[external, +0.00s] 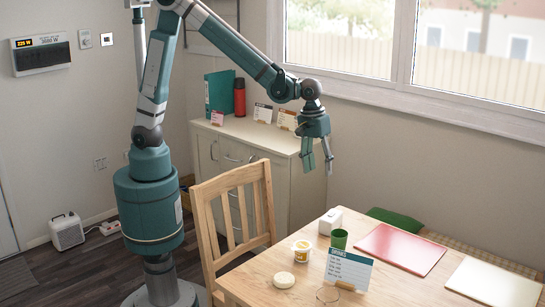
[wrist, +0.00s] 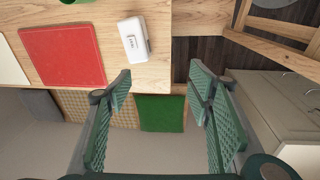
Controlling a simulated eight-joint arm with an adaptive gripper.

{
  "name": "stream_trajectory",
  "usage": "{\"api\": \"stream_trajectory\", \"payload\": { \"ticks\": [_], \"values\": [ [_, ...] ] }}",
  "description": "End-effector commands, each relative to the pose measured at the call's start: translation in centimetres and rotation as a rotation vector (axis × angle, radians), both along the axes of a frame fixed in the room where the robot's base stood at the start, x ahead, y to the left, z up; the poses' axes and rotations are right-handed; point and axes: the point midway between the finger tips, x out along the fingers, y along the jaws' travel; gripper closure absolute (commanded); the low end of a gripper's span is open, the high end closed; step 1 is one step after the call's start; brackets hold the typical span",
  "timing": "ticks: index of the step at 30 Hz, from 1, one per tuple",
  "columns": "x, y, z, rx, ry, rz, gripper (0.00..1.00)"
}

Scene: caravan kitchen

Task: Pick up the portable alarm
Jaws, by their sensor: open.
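A small white box (external: 330,221) sits on the wooden table's back edge near the green cup. In the wrist view the white box (wrist: 134,40) shows a small dark marking on its face, too small to read. A round cream-white disc (external: 284,280) lies on the table's front left part. I cannot tell for sure which of these is the portable alarm. My gripper (external: 319,163) is open and empty, pointing down, above and behind the table near the cabinet. In the wrist view its two fingers (wrist: 160,84) are spread, and the box lies beyond them, apart from them.
The table (wrist: 90,12) holds a green cup (external: 339,239), a yellow-white tub (external: 302,250), a standing card (external: 348,270), a red board (external: 402,249) and a white board (external: 494,283). A wooden chair (external: 233,205) stands at its left. A green cushion (wrist: 160,112) lies on the bench behind.

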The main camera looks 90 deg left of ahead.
Motion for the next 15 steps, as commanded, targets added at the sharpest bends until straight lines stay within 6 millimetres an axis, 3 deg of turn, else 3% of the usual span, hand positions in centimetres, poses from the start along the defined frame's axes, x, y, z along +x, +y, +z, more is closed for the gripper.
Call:
{"api": "stream_trajectory", "payload": {
  "ticks": [15],
  "values": [
    [4.0, -5.8, -6.1, 0.011, 0.099, 0.149, 0.49]
  ]
}}
